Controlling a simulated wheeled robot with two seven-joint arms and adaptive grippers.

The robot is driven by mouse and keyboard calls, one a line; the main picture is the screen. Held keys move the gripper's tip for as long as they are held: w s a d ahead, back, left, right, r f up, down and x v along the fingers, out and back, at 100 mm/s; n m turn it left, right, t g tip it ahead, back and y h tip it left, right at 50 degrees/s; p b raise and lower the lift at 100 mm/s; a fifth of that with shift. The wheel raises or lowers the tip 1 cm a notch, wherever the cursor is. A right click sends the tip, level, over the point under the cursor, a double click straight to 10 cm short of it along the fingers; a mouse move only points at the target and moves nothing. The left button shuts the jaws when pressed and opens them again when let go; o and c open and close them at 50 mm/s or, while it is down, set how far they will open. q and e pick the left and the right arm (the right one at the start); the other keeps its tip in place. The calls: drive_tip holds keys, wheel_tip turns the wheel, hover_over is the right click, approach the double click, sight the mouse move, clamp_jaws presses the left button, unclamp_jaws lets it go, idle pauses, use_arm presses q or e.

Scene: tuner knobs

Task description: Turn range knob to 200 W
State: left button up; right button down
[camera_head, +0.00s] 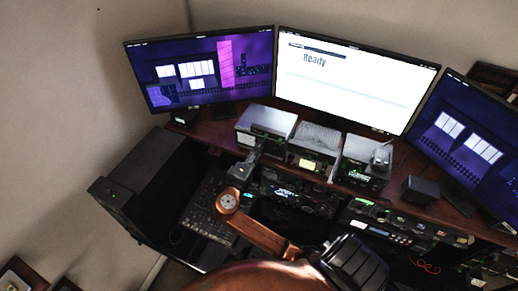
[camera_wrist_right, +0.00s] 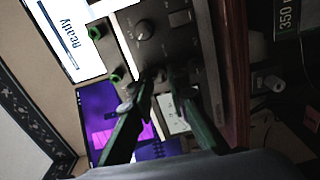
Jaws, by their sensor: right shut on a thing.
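My right gripper (camera_head: 250,160) reaches the front of the left grey tuner box (camera_head: 268,120) on the desk. In the right wrist view, its two green fingers (camera_wrist_right: 165,82) close around a small dark knob (camera_wrist_right: 158,75) on the tuner's front panel (camera_wrist_right: 185,50). The knob is partly hidden by the fingertips, and I cannot read its labels or pointer. A larger round knob (camera_wrist_right: 143,30) is beside it on the same panel. A pale meter (camera_wrist_right: 170,126) shows behind the fingers. My left gripper is not in view.
Two more grey boxes, one in the middle (camera_head: 315,138) and one at the right (camera_head: 364,152), stand on the dark red desk. Three monitors rise behind; the middle monitor (camera_head: 357,80) reads "Ready". A black control panel (camera_head: 212,205) and racked equipment (camera_head: 390,222) lie below, close to my arm.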

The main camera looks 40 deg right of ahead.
drive_tip(key=m+b, duration=0.7)
drive_tip(key=b, duration=0.2)
drive_tip(key=shift+m, duration=0.3)
idle(0.4)
drive_tip(key=c, duration=2.2)
unclamp_jaws()
drive_tip(key=shift+o, duration=0.2)
